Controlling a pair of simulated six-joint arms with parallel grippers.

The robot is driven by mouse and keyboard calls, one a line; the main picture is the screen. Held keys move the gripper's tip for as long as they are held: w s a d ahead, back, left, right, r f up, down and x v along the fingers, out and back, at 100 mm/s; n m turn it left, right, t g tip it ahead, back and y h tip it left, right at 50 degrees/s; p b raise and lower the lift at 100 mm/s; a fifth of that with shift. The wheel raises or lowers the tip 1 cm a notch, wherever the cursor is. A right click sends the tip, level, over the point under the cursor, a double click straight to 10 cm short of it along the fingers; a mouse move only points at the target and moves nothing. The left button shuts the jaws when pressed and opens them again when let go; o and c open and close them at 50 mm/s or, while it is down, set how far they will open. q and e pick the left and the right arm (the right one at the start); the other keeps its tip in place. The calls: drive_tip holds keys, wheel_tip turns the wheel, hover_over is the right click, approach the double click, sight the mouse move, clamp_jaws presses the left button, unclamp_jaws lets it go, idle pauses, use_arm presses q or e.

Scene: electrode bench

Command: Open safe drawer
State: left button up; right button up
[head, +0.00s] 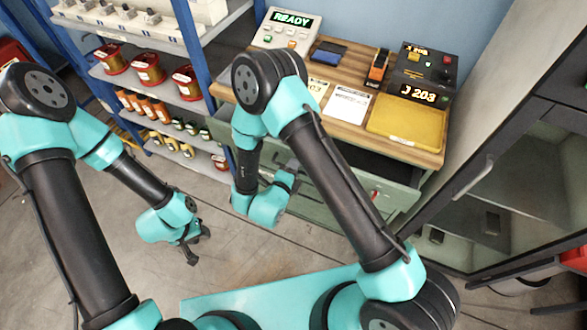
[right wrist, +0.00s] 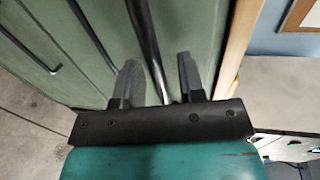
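The bench has green drawer fronts (head: 404,191) below its wooden top, partly hidden by my right arm in the head view. In the right wrist view a green front (right wrist: 205,25) fills the upper middle, with a dark bar handle (right wrist: 146,40) across it. My right gripper (right wrist: 157,66) is open, its two grey fingers on either side of that handle. The handle runs between the fingers, with a gap on the right finger's side. I cannot tell whether any finger touches it. My left gripper (head: 197,247) is open and empty, above the floor at left.
On the bench top (head: 335,65) are a READY display box (head: 287,29), a dark numbered device (head: 424,68) and a yellow tray (head: 406,125). A shelf (head: 160,85) with spools stands left; a glass-doored cabinet (head: 490,190) stands right. The floor around my left gripper is clear.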

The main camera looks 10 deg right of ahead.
drive_tip(key=shift+c, duration=0.3)
clamp_jaws()
idle(0.3)
